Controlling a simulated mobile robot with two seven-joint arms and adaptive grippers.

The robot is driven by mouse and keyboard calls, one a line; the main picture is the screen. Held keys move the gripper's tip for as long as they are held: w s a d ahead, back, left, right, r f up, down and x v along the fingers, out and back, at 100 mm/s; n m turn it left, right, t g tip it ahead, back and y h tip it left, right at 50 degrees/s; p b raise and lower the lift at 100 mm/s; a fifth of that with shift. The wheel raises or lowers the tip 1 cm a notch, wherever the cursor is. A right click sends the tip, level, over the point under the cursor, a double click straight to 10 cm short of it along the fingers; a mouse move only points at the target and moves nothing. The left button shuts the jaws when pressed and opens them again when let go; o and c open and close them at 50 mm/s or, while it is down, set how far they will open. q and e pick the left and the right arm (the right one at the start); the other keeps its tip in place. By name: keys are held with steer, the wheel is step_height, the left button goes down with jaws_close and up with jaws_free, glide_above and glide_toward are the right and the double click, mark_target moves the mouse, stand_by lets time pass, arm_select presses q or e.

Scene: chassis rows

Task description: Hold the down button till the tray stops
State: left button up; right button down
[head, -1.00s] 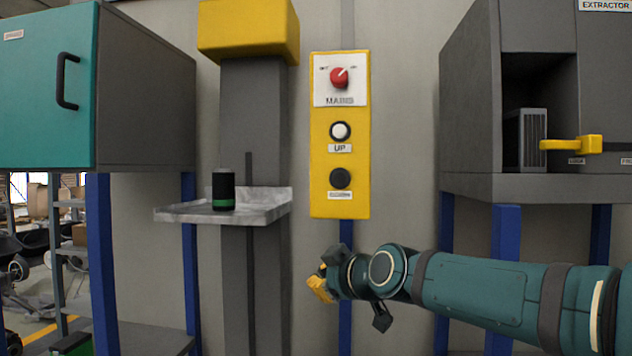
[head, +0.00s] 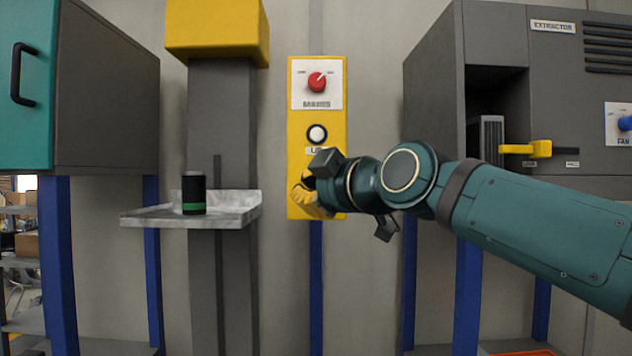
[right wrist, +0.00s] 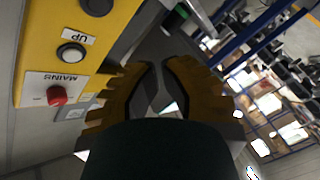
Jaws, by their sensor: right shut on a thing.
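The yellow control panel (head: 297,165) carries a red mains knob (head: 317,82) and a white UP button (head: 317,134). The down button is hidden behind my right gripper in the head view; a black button (right wrist: 97,5) shows at the top edge of the right wrist view. The grey tray (head: 150,219) is on the lift column left of the panel, with a black can (head: 193,193) with a green band upright on it. My right gripper (head: 304,196) is in front of the panel's lower part.
The grey lift column (head: 205,290) has a yellow head (head: 217,35). A teal-doored cabinet (head: 105,100) stands left. The extractor cabinet (head: 432,110) with a yellow handle (head: 525,149) stands right, behind my right arm. Free space lies between tray and panel.

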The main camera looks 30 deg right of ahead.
steer(key=shift+w, duration=0.15)
steer(key=w+d, duration=0.4)
steer(key=w, duration=0.3)
steer(key=shift+w+d, duration=0.15)
steer(key=shift+d, duration=0.1)
steer(key=shift+w+d, duration=0.1)
stand_by(1.3)
steer(key=shift+w+d, duration=0.15)
steer(key=shift+w, duration=0.15)
